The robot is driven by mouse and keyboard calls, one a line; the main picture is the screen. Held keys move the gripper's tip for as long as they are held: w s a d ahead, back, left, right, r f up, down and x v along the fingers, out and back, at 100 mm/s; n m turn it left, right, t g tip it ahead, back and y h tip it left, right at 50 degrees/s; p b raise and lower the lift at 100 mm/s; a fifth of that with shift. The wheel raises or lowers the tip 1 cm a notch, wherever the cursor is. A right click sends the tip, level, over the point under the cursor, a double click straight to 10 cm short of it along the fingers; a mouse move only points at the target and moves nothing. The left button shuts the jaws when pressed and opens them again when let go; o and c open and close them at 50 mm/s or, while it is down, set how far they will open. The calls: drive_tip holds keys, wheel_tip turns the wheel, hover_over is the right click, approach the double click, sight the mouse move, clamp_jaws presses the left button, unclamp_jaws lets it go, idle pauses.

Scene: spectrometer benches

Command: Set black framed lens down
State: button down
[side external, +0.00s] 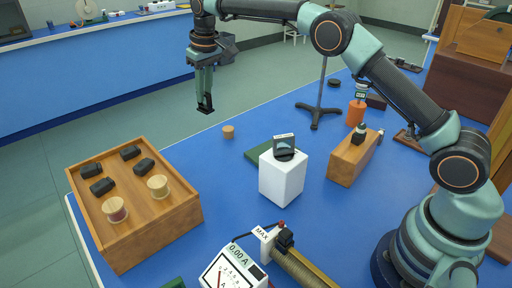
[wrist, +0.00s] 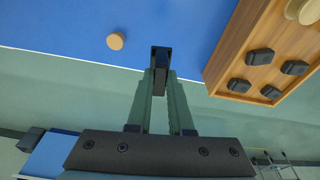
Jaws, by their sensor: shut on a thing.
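My gripper (side external: 205,98) hangs pointing down from the raised arm, near the far edge of the blue bench in the side external view. It is shut on the black framed lens (side external: 205,110), a small dark piece at the fingertips. In the wrist view, the gripper's fingers (wrist: 160,82) close around the lens (wrist: 161,56), which shows as a dark frame against the bench edge. Its glass is hard to make out. The lens is held up in the air, apart from the bench.
A wooden box (side external: 160,222) bears several black blocks and two round pale pieces. A white block (side external: 282,182) carries another dark-framed piece (side external: 284,145). A small wooden disc (side external: 228,131) lies on the bench (side external: 222,172). A black stand (side external: 319,108) stands farther right.

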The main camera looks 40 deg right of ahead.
wheel_tip(320, 180, down, 16)
idle(0.5)
drive_tip(key=shift+f, duration=0.1)
drive_tip(key=c, duration=0.8)
unclamp_jaws()
